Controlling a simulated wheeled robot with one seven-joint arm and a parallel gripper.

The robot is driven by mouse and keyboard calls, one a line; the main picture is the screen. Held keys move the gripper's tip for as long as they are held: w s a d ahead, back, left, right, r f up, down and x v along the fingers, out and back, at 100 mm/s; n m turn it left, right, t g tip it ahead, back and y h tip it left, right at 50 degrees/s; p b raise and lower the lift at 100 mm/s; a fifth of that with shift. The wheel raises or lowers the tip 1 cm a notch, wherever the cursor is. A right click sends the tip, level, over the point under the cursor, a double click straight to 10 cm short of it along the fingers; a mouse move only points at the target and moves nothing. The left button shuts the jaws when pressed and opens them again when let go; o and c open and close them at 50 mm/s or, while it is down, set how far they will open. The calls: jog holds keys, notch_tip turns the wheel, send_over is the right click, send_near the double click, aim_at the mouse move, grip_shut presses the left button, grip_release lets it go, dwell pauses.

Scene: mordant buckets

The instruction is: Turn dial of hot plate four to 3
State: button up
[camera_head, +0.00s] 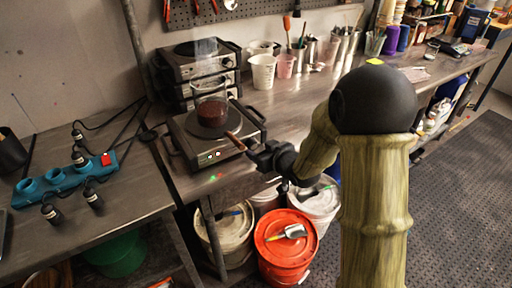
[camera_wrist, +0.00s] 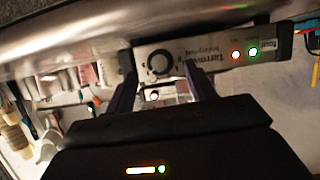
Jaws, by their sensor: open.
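The hot plate (camera_head: 181,140) stands on the metal bench in the head view, with a pot of dark red liquid (camera_head: 212,113) on it. In the wrist view its front panel (camera_wrist: 210,58) appears upside down, with the label "four" (camera_wrist: 268,46) and a red and a green light. The round black dial (camera_wrist: 158,65) shows between the two fingers of my gripper (camera_wrist: 159,72). My gripper (camera_head: 258,156) is open at the panel's right end. I cannot tell whether the fingers touch the dial. The dial's setting is unreadable, and my gripper hides it in the head view.
A brown handle (camera_head: 236,141) sticks out over the hot plate's front, close to my gripper. More hot plates (camera_head: 197,70) are stacked behind. A blue power strip (camera_head: 65,175) with cables lies left. A red bucket (camera_head: 284,245) and pale buckets stand below the bench.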

aim_at(254, 147)
jog(key=x, duration=0.3)
jog(key=shift+w+a+f, duration=0.1)
jog(key=shift+w, duration=0.05)
jog(key=c, duration=1)
